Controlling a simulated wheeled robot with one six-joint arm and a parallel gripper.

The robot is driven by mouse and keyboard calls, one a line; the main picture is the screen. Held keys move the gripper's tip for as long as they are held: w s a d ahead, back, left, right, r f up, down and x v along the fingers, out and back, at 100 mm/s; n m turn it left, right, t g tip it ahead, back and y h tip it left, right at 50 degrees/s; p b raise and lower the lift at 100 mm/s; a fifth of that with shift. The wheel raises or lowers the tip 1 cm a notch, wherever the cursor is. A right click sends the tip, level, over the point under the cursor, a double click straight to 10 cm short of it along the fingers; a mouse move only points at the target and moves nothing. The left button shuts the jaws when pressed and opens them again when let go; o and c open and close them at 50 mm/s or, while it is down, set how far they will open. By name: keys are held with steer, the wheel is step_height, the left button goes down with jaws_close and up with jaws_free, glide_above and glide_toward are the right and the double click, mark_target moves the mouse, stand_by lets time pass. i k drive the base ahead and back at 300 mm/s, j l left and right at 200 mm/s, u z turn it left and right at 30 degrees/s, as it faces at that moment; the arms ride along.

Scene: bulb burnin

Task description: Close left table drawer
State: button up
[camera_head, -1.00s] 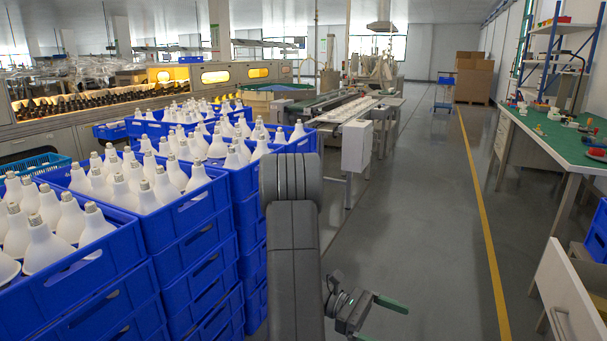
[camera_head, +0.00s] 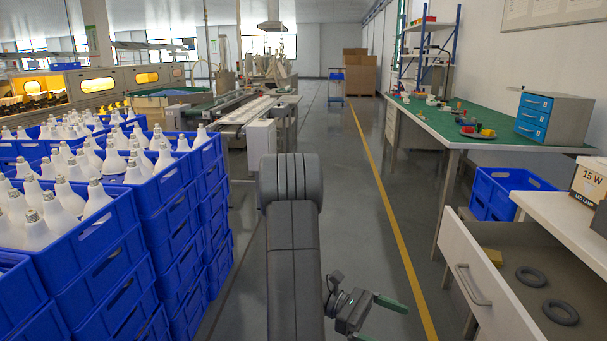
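The white drawer (camera_head: 489,291) is pulled open at the lower right, under a white table top (camera_head: 570,222). Its front carries a grey bar handle (camera_head: 473,285) and faces left. Inside lie two dark rings (camera_head: 560,312) and a yellow item (camera_head: 491,257). My gripper (camera_head: 385,318) is at the bottom centre, left of the drawer front and apart from it. Its green-tipped fingers are spread with nothing visible between them; the lower finger is partly cut off by the frame edge.
Stacked blue crates of white bulbs (camera_head: 110,232) fill the left. A green-topped table (camera_head: 440,122) with a blue-drawered cabinet (camera_head: 552,116) stands at the right, blue bins (camera_head: 500,190) below it. A box marked 15 W (camera_head: 590,183) is on the white table. The grey aisle floor (camera_head: 350,215) is clear.

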mark_target(505, 309)
steer(key=z, duration=0.85)
